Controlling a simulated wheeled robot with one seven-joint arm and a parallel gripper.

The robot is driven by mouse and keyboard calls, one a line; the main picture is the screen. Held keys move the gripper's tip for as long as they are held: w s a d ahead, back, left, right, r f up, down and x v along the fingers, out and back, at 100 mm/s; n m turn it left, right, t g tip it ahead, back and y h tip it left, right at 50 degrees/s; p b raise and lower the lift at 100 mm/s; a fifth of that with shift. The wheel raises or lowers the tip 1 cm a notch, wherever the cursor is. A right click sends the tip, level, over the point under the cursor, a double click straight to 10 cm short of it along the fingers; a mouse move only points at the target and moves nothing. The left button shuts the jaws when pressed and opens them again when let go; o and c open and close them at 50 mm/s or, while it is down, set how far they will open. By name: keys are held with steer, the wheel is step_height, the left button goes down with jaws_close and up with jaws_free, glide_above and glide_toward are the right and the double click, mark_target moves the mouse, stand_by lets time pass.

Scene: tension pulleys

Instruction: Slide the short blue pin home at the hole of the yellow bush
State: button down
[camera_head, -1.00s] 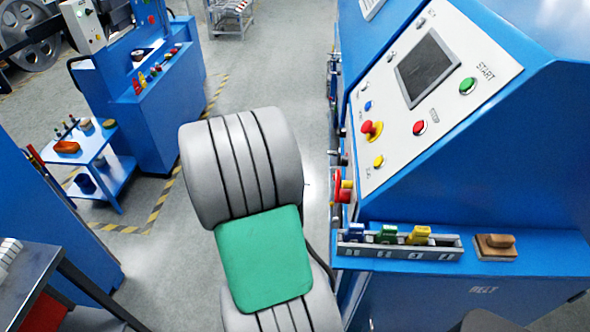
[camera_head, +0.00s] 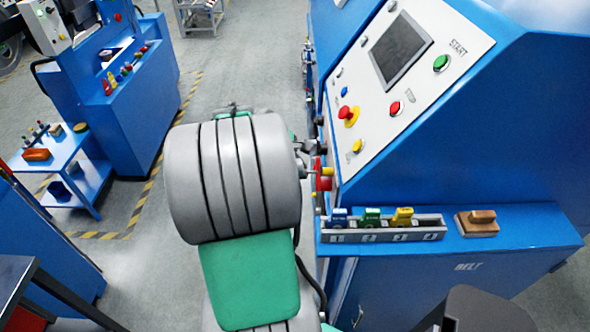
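A rack (camera_head: 385,236) on the blue ledge holds a blue-topped piece (camera_head: 340,217), a green-topped piece (camera_head: 371,217) and a yellow-topped piece (camera_head: 402,216). I cannot tell whether the blue one is the short blue pin. Small red and yellow parts (camera_head: 325,178) stick out of the machine's left side; I cannot tell which is the yellow bush, and no hole shows. Only small grey parts at the end of my arm, likely my gripper (camera_head: 309,158), show between my big grey arm link and those parts. Its fingers are too small and hidden to read.
The sloped control panel (camera_head: 400,80) has a screen and coloured buttons. A brown wooden block (camera_head: 477,223) lies right of the rack. A blue trolley (camera_head: 62,165) and another blue machine (camera_head: 130,110) stand at the left. Open grey floor lies between.

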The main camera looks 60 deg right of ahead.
mark_target(317, 172)
stand_by(0.4)
steer(key=shift+s+d+p, duration=0.15)
steer(key=shift+s+p, duration=0.1)
steer(key=shift+p, duration=0.05)
steer(key=shift+r+p, duration=0.1)
steer(key=shift+p, duration=0.45)
stand_by(0.6)
stand_by(0.3)
steer(key=shift+s+d+p, duration=0.2)
steer(key=shift+s+d, duration=0.15)
steer(key=shift+s, duration=0.35)
steer(key=shift+s+d+p, duration=0.15)
steer(key=shift+s+d, duration=0.2)
steer(key=shift+s, duration=0.3)
steer(key=shift+s, duration=0.1)
steer(key=shift+s+d, duration=0.15)
steer(key=shift+s, duration=0.1)
steer(key=shift+s, duration=0.1)
